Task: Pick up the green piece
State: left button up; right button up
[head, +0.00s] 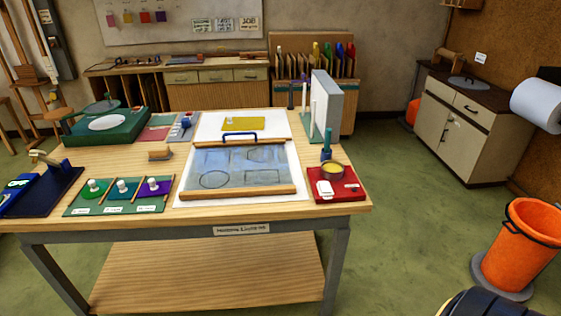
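The green piece (86,195) lies on the left part of a flat green tray (76,210) at the table's front left. A pale round knob (92,184) stands up from it. A blue piece (116,193) and a purple piece (161,189) lie to its right on the same tray, each with a similar knob. Small white labels run along the tray's front edge. Neither of my grippers shows in the head view.
A wood-framed panel with drawn outlines (240,168) fills the table's middle. A red tray (336,193) with a round tin is at right, a dark blue stand (42,194) at left. A small wooden block (160,155) lies behind the green tray.

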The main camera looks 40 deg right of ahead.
aim_at(95, 189)
jog(key=i+l+z, duration=0.15)
jog(key=i+z, duration=0.8)
jog(key=i+j, duration=0.1)
jog(key=i, duration=0.3)
jog(key=i+j, duration=0.1)
jog(key=i, duration=0.35)
jog(key=j+u, duration=0.15)
jog(key=u, duration=0.3)
jog(key=j+u, duration=0.15)
jog(key=u, duration=0.35)
jog(key=j+u, duration=0.2)
jog(key=u, duration=0.25)
jog(key=j+z, duration=0.45)
jog(key=j, duration=0.2)
jog(key=j+z, duration=0.45)
jog(key=j, duration=0.25)
